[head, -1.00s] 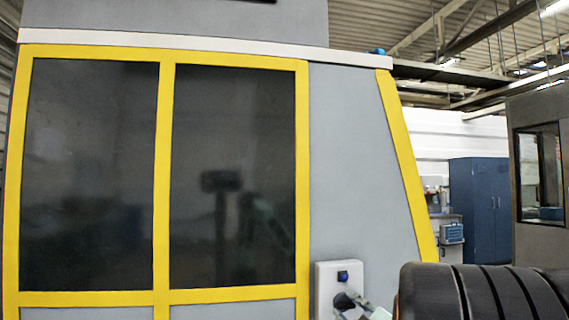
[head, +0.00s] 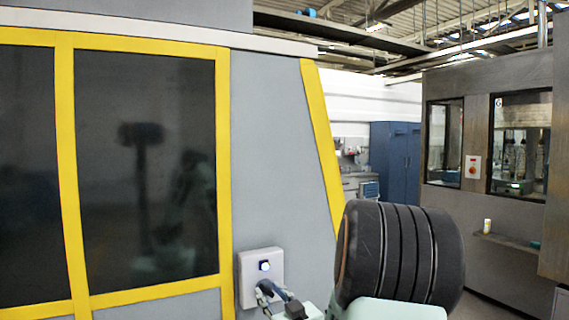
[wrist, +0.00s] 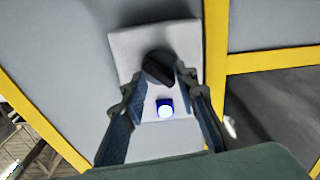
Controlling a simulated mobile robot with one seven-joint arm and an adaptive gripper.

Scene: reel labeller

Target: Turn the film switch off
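The film switch is a black rotary knob (wrist: 159,68) on a white box (wrist: 125,42) fixed to the grey machine wall. A blue-white lit button (wrist: 166,108) sits on the same box. In the head view the box (head: 246,281) is low at the middle, with the lit button (head: 264,265) above the knob, which is partly hidden by my gripper (head: 283,296). In the wrist view my gripper (wrist: 161,82) is open, its two fingers on either side of the knob near its edge. Whether they touch it I cannot tell.
The machine's yellow-framed dark windows (head: 148,170) are left of the box. A yellow slanted post (head: 322,145) stands to its right. Blue cabinets (head: 396,160) and a grey booth (head: 500,220) with a small shelf (head: 508,243) are farther back at right.

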